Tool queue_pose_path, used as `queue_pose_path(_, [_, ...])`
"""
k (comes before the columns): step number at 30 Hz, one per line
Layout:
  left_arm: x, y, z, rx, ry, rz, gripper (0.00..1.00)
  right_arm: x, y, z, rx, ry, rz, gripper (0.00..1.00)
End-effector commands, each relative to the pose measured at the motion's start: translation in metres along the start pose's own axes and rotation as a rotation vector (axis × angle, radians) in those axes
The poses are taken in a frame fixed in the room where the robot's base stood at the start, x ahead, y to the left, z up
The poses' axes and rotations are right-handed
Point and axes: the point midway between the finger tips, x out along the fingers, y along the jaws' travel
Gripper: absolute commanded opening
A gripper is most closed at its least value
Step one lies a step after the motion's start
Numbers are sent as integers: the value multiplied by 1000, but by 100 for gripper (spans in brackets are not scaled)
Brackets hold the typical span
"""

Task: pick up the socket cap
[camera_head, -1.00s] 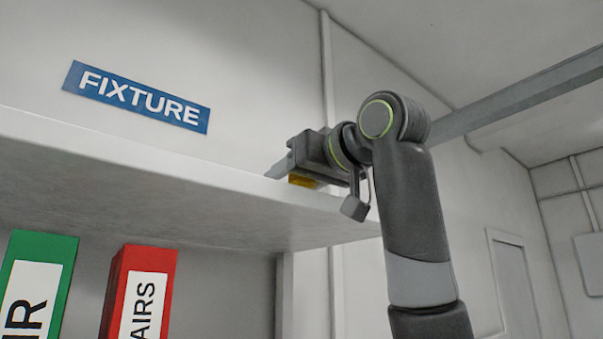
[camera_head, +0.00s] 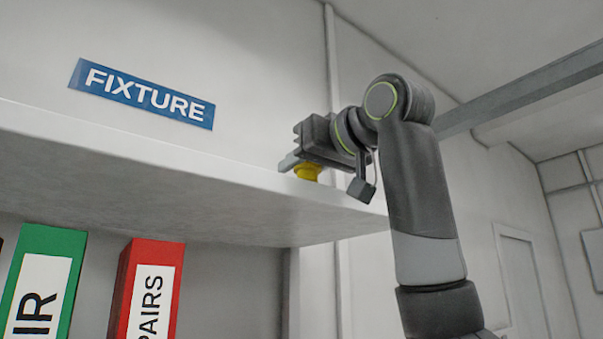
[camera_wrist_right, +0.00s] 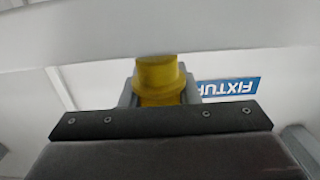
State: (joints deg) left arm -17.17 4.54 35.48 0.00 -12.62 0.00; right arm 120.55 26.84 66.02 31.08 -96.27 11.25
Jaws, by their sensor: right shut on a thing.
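The yellow socket cap (camera_head: 307,172) shows just under my right gripper (camera_head: 291,163) at the shelf's front edge in the head view. In the right wrist view the cap (camera_wrist_right: 160,78) sits between the two grey fingers of my right gripper (camera_wrist_right: 160,92), which is shut on it. The cap's lower part is partly hidden by the shelf edge in the head view, and I cannot tell whether it touches the shelf. My left gripper is not in view.
The white shelf (camera_head: 190,180) runs across the head view below a blue FIXTURE sign (camera_head: 142,94) on the wall. A green binder (camera_head: 45,280) and a red binder (camera_head: 150,290) stand below the shelf. The shelf top left of the gripper looks clear.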

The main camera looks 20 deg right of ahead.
Motion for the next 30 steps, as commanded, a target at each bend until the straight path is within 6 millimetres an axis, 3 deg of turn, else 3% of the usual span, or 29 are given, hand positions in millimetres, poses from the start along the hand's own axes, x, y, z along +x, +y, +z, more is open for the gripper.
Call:
queue_pose_path(15, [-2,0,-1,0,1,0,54,-4,-1,-66,0,-1,-1,7])
queue_pose_path(30, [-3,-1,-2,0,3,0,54,-5,-1,-85,-3,1,0,7])
